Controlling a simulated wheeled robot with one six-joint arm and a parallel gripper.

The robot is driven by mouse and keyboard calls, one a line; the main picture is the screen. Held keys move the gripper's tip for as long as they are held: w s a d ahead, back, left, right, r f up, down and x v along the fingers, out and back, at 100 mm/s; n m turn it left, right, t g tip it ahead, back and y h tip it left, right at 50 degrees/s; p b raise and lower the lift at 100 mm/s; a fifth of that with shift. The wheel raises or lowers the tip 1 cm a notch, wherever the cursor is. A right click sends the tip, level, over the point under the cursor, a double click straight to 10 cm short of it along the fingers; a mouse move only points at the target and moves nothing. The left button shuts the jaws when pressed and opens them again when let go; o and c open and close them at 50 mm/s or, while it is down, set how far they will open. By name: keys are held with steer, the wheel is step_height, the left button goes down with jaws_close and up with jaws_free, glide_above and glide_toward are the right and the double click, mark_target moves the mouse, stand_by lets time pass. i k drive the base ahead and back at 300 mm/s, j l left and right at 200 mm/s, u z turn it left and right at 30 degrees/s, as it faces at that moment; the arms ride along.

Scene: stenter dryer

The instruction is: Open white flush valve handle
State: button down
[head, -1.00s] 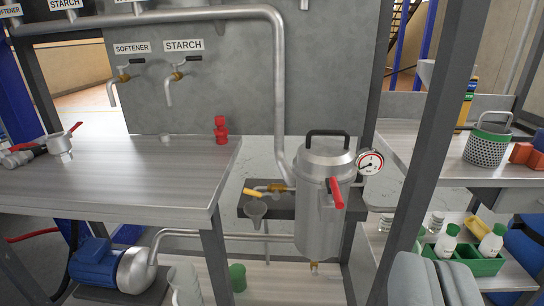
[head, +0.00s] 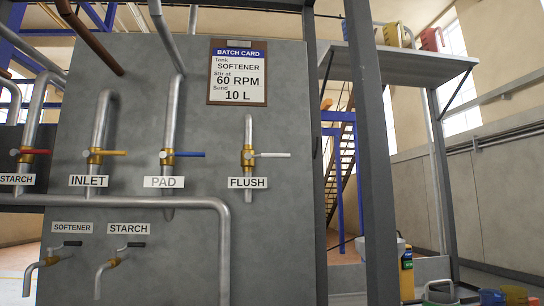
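The white flush valve handle (head: 273,155) sticks out to the right from a brass valve (head: 248,156) on a short vertical pipe on the grey panel. It lies level, across the pipe. A white label reading FLUSH (head: 247,183) sits just below it. My gripper is not in the picture, so its state and its distance from the handle do not show.
Left of it are the blue PAD handle (head: 190,155), the yellow INLET handle (head: 113,153) and a red STARCH handle (head: 38,152). A large grey pipe (head: 150,201) runs below. A dark post (head: 372,150) stands to the right. A batch card (head: 238,73) hangs above.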

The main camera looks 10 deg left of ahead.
mark_target(247, 155)
steer(key=i+l+u, duration=0.15)
steer(key=i+l, duration=0.55)
steer(key=l, duration=0.1)
